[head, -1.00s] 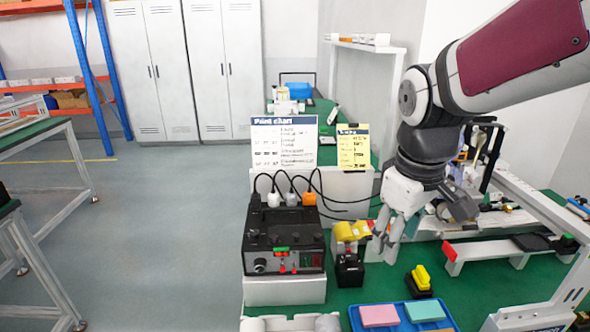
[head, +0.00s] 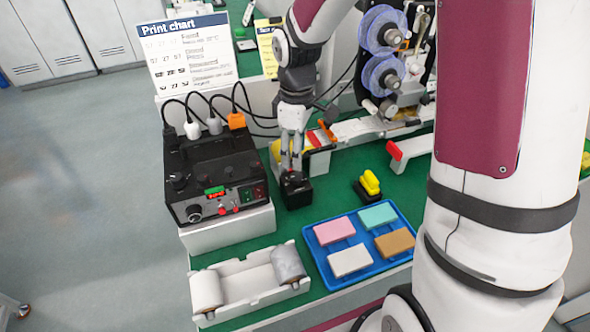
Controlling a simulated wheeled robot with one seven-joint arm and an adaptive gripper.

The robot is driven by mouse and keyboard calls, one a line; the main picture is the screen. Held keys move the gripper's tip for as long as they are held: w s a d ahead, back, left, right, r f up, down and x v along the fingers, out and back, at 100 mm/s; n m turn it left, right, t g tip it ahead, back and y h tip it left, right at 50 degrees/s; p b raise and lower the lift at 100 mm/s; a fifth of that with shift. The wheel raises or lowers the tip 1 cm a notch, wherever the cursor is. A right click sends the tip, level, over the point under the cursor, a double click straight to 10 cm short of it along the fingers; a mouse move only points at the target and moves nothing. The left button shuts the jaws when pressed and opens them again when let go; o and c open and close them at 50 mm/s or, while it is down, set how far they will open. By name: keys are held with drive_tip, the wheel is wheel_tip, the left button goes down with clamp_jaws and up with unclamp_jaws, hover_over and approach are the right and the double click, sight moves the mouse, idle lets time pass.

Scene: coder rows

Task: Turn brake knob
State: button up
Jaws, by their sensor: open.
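My gripper (head: 291,163) points down with its fingers apart, directly above a small black block (head: 296,193) on the green table. The fingertips are close to the block's top; I cannot tell whether they touch it. I cannot make out a part that is clearly the brake knob. The coder machine (head: 392,62), with two purple-blue reels, stands behind and to the right of my gripper. A black control box (head: 215,172) to the left has a round knob (head: 194,211), red buttons and a lit display on its front.
A blue tray (head: 309,238) holds pink, teal, white and tan blocks. A white holder (head: 245,286) with two rolls lies at the front left. A yellow-handled stamp (head: 369,184) stands right of my gripper. Cables run behind the control box. Green table shows between block and tray.

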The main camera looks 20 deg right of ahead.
sight(296, 176)
wheel_tip(296, 176, down, 7)
drive_tip(key=shift+f, duration=0.15)
drive_tip(key=shift+c, duration=0.2)
clamp_jaws()
